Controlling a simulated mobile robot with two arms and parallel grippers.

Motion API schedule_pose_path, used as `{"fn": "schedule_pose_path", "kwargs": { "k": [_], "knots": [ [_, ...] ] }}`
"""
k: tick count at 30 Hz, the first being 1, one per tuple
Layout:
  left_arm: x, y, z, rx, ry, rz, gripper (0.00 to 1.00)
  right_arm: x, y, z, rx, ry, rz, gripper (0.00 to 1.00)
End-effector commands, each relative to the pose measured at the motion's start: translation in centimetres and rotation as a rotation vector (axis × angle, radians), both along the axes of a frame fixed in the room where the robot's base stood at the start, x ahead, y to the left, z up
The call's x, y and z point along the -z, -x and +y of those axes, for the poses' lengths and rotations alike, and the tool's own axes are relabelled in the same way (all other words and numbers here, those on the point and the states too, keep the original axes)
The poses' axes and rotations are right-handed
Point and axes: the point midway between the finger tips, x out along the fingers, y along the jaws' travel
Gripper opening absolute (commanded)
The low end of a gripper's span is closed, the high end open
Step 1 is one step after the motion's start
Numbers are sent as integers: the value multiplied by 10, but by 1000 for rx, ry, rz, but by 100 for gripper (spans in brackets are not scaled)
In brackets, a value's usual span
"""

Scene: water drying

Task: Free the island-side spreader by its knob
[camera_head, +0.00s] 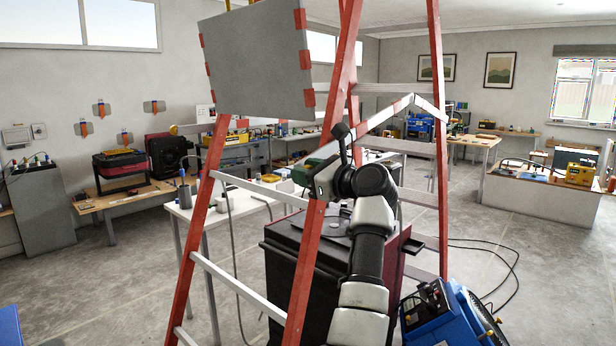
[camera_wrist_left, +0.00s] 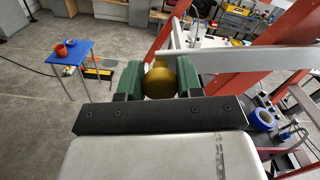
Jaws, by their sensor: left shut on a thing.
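A red stepladder (camera_head: 203,212) with pale steps stands open in front of me. A pale spreader (camera_head: 385,113) between its rails bends upward to a peak near the right rail. My left gripper (camera_head: 304,173) is among the ladder rails, with green fingers partly hidden by its own wrist. In the left wrist view its green fingers are closed on both sides of a round yellow knob (camera_wrist_left: 160,83). A pale bar (camera_wrist_left: 240,60) runs right from just behind the knob. The head view hides the held knob, so I cannot tell there which spreader bears it. My right gripper is out of view.
A grey panel (camera_head: 258,62) with red edge clips is at the ladder's top. A dark cabinet (camera_head: 281,272) and a blue machine (camera_head: 446,318) stand close by. A white island (camera_head: 540,196) is at the right. Open floor lies left of the ladder.

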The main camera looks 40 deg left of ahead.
Motion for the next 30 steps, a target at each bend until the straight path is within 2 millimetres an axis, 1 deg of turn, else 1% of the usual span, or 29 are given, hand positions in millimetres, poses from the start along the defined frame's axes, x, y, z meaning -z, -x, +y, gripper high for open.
{"fn": "schedule_pose_path", "kwargs": {
  "k": [1,5,6,8,9,10,17,20,23,30],
  "knots": [
    [4,-1,0,0,6,5,0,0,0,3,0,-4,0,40],
    [4,-1,0,0,7,7,0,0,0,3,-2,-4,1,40],
    [4,-1,0,-1,7,8,40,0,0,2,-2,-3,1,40],
    [4,-1,0,-1,7,8,49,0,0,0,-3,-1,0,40],
    [4,-1,0,0,6,6,55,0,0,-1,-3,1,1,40],
    [4,-1,0,0,6,6,59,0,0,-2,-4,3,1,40],
    [2,0,0,0,3,4,59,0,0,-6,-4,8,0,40],
    [3,0,-4,1,3,4,59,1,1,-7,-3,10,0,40],
    [4,0,-16,3,3,3,59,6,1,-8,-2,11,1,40],
    [6,4,-64,3,5,4,59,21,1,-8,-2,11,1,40]
  ]
}}
